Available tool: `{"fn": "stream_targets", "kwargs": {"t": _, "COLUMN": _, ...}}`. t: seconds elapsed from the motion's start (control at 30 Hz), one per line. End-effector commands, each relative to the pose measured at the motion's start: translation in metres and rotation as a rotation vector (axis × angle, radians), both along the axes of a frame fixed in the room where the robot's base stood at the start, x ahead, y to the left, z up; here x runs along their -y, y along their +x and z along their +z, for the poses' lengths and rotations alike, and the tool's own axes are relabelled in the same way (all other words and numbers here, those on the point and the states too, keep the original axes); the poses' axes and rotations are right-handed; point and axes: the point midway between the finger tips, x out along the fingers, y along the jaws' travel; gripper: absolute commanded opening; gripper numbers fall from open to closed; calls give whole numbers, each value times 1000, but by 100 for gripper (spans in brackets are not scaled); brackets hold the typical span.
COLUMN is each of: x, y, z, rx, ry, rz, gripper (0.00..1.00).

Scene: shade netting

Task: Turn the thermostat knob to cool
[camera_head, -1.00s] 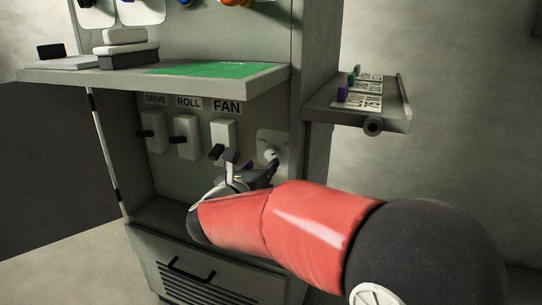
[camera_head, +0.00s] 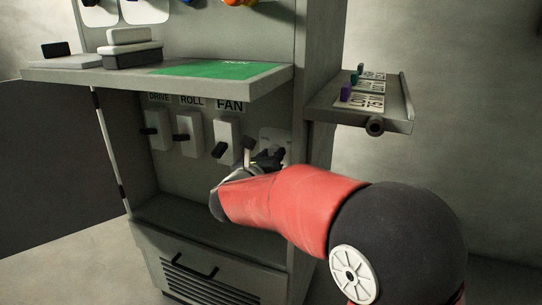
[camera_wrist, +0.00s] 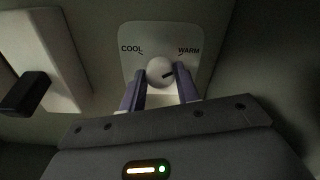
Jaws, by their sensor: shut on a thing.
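The thermostat knob (camera_wrist: 160,71) is a round white knob with a dark pointer mark, on a pale plate (camera_wrist: 142,33) marked COOL at left and WARM at right. The mark lies to the right of the knob's centre, on the WARM side. My gripper (camera_wrist: 161,82) has its two purple fingers on either side of the knob and is shut on it. In the head view my gripper (camera_head: 262,158) is in front of the plate (camera_head: 275,137), and the knob is hidden behind it.
Left of the plate is the FAN switch (camera_head: 227,138) with a dark lever, which also shows close in the wrist view (camera_wrist: 45,70). The ROLL (camera_head: 190,133) and DRIVE (camera_head: 157,128) switches are further left. A shelf (camera_head: 80,75) juts out above, and a side ledge (camera_head: 375,118) is at right.

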Motion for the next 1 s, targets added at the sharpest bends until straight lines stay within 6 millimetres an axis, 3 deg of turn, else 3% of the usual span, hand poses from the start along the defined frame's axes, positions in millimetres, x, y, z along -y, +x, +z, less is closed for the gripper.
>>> {"fn": "stream_targets", "kwargs": {"t": 0.47, "x": 0, "y": 0, "z": -1, "rx": -31, "ry": -88, "rz": 0, "gripper": 9}}
{"fn": "stream_targets", "kwargs": {"t": 1.0, "x": -1, "y": 0, "z": -1, "rx": -192, "ry": -530, "rz": 1, "gripper": 9}}
